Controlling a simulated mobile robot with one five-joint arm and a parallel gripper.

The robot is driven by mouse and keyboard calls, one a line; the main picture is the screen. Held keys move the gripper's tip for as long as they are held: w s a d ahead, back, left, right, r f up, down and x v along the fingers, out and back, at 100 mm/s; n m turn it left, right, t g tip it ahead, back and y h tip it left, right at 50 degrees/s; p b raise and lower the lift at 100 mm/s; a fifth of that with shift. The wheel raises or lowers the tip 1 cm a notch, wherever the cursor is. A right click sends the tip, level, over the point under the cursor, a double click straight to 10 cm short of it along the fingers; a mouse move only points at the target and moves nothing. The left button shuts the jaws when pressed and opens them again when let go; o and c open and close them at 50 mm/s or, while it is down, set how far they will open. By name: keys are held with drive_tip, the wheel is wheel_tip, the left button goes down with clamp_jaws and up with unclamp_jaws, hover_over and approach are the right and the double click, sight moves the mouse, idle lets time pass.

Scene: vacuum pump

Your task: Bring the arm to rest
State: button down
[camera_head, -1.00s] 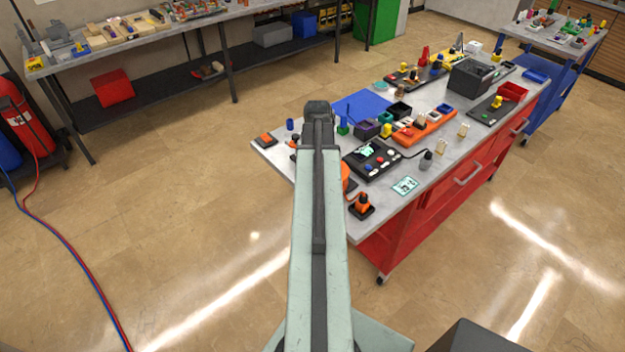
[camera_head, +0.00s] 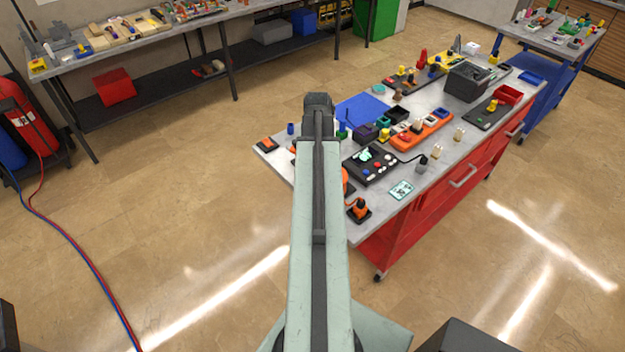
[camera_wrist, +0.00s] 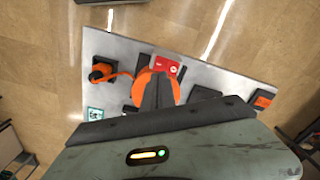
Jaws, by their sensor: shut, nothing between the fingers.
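My arm stretches forward from the bottom of the head view, its far end over the left end of the red workbench (camera_head: 272,163). The arm hides the gripper there. In the wrist view my gripper (camera_wrist: 158,78) is shut, with nothing between its fingers. It is above the grey bench top (camera_wrist: 205,72).
A black box with an orange plug (camera_head: 358,209) stands at the bench's near edge. A black control box (camera_head: 370,163) and an orange tray (camera_head: 421,131) lie further right. A grey bench (camera_head: 150,42) stands at the back left.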

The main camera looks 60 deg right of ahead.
idle(0.4)
drive_tip(key=shift+w+a+f, duration=0.1)
drive_tip(key=shift+w+a, duration=0.1)
drive_tip(key=shift+w, duration=0.1)
drive_tip(key=w+a+f+n+b, duration=0.3)
drive_tip(key=w+a, duration=0.7)
drive_tip(key=a, duration=0.1)
drive_tip(key=w+a+f+n+b, duration=0.35)
drive_tip(key=w+a, duration=0.55)
drive_tip(key=a, duration=0.3)
drive_tip(key=a+f+n+b, duration=0.1)
drive_tip(key=a+n, duration=0.2)
drive_tip(key=a, duration=0.6)
drive_tip(key=w+a+f+n+b, duration=0.1)
drive_tip(key=a+n+b, duration=0.1)
drive_tip(key=a, duration=0.7)
drive_tip(key=w+a+f+n+b, duration=0.1)
drive_tip(key=a+n, duration=0.3)
drive_tip(key=a, duration=0.5)
drive_tip(key=shift+f+b, duration=0.35)
drive_tip(key=shift+f, duration=0.25)
